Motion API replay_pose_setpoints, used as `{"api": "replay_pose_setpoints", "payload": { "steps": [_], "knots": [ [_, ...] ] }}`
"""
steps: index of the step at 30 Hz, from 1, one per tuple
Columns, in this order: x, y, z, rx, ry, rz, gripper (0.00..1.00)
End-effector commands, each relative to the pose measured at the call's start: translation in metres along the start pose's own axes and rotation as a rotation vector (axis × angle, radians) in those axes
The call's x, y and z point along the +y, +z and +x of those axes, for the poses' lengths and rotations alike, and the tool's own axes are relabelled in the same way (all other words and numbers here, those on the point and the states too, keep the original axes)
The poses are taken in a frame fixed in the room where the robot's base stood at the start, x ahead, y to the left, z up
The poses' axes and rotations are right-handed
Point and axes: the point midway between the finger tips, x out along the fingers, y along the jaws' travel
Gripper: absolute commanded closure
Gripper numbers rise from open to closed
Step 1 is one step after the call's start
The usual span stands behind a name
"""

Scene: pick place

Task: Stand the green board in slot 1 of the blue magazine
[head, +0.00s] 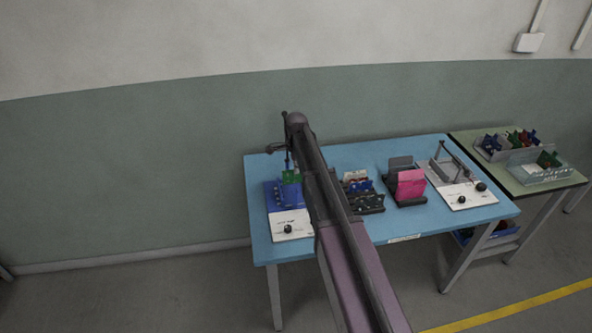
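The green board (291,177) shows small and upright at the far left of the blue table, just under my gripper. The blue magazine (273,195) stands at the left end of the table, directly below and around the board's lower edge in this view. My gripper (288,166) points down, with its tip at the board's top edge. Its fingers are too small to tell whether they are closed on the board. I cannot tell whether the board is inside a slot or above it. My arm hides the magazine's right side.
A white plate with a black knob (288,229) lies in front of the magazine. Right of my arm are a dark rack of boards (371,205), a holder with a pink panel (411,186) and a fixture (461,195). A green side table (505,180) holds bins.

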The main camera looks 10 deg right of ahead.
Motion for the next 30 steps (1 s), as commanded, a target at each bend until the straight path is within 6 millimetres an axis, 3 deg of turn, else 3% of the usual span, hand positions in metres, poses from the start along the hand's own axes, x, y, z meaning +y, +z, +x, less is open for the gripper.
{"api": "replay_pose_setpoints", "payload": {
  "steps": [11, 30],
  "knots": [
    [0.0, 0.0, 0.006, 0.0, 0.0, -0.001, 1.0],
    [0.0, 0.0, 0.046, 0.0, 0.0, -0.001, 1.0]
  ]
}}
